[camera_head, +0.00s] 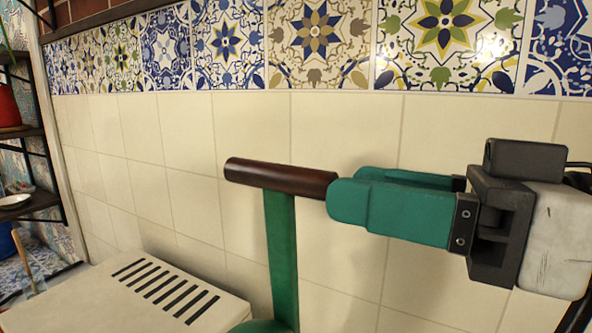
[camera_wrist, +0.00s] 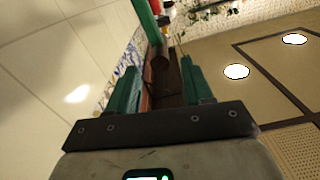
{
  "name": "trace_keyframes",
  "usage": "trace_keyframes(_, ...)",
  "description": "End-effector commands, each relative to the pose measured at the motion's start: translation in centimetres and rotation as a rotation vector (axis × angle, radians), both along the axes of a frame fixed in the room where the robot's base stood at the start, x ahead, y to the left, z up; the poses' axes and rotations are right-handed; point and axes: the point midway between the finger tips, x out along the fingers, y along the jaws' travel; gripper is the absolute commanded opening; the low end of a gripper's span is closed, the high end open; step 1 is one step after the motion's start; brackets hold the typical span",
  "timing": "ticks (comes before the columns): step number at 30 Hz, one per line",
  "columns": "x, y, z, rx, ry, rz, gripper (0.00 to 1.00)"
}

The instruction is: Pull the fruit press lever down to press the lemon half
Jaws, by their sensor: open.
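The lever of the fruit press stands raised, a green arm (camera_head: 282,255) topped by a dark brown cylindrical handle (camera_head: 278,176). My gripper (camera_head: 350,188) is level with the handle, at its right end, with teal fingers pointing left. The near finger covers the handle's right tip. In the wrist view the open fingers (camera_wrist: 158,68) stand either side of the brown handle (camera_wrist: 160,60), with gaps visible beside it. The green lever arm (camera_wrist: 147,20) also shows beyond the fingertips there. The press body is mostly below the head view's edge. The lemon half is not visible.
A pale box with dark slots (camera_head: 165,290) stands lower left of the lever. A cream tiled wall (camera_head: 200,130) with a patterned band runs behind the lever. Dark shelves (camera_head: 28,135) stand at the far left. The space left of the lever, above the box, is free.

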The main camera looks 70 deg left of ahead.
Motion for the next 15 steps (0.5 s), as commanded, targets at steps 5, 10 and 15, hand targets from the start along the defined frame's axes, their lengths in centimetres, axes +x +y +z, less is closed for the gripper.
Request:
trace_keyframes(5,-2.3,2.7,0.2,-0.002,0.001,0.003,0.51)
trace_keyframes(10,-3.8,4.5,0.2,-0.001,0.001,0.001,0.51)
trace_keyframes(15,-4.6,5.5,0.0,0.000,0.000,0.000,0.51)
